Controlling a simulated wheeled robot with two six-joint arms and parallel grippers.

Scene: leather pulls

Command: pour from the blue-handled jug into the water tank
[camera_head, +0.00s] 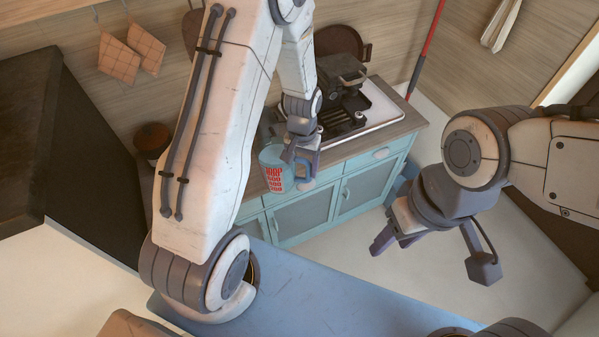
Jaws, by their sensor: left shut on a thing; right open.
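The jug (274,172) is light blue with red measuring marks and a blue handle. It looks roughly upright in front of the wooden counter's near edge. My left gripper (303,165) is shut on the jug at its handle side. A dark coffee machine (347,72) stands on the counter behind and to the right of the jug, apart from it. I cannot make out the water tank clearly; my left arm hides the machine's left side. What is inside the jug is too small to tell. My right gripper (432,256) is open and empty, over the floor at the right.
The machine stands on a white tray (392,117) on the wooden counter (408,124), above turquoise cabinets (307,211). A dark round pot (153,140) is at the left. Pot holders (118,59) hang on the wall. A red pole (427,45) leans at the counter's right end.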

